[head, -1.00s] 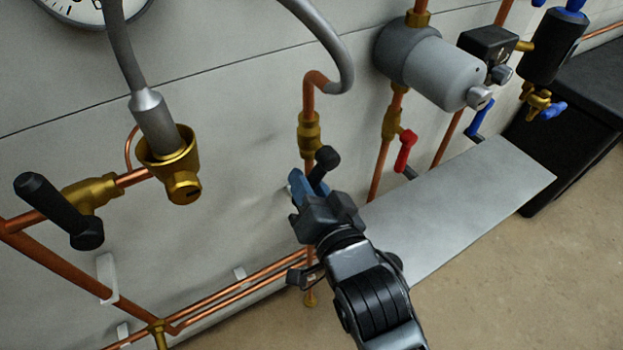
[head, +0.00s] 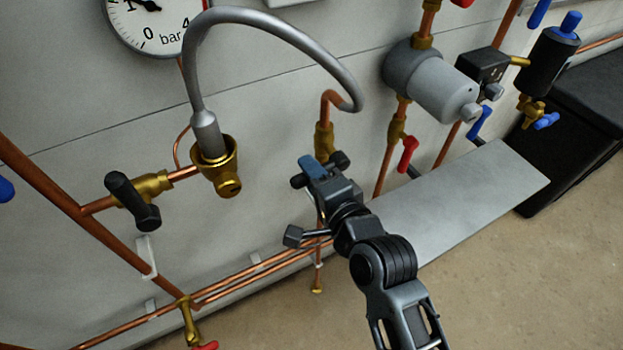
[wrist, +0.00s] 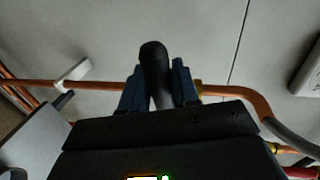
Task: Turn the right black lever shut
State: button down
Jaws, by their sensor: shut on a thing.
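The right black lever (head: 340,160) sits below a brass fitting on the copper pipe under the curved grey hose. My gripper (head: 316,170) is shut on it, with black ends showing on both sides of the blue fingers. In the wrist view the black lever (wrist: 154,62) stands between the two blue fingertips (wrist: 156,88). The lever's valve body is mostly hidden behind my gripper. The left black lever (head: 132,200) is on a brass valve at the left, apart from my gripper, and slants down to the right.
A red lever (head: 408,154) and a grey cylinder (head: 440,82) are to the right of my gripper. A grey shelf (head: 455,205) lies beside my arm. A brass fitting with the hose (head: 215,165) is to the left. Copper pipes run low along the wall.

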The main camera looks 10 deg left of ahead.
jog(key=shift+r+m, duration=0.25)
jog(key=shift+m, duration=0.15)
dwell(0.3)
jog(key=c, duration=1)
grip_release()
jog(key=shift+b+v, duration=0.45)
jog(key=shift+v, duration=3.45)
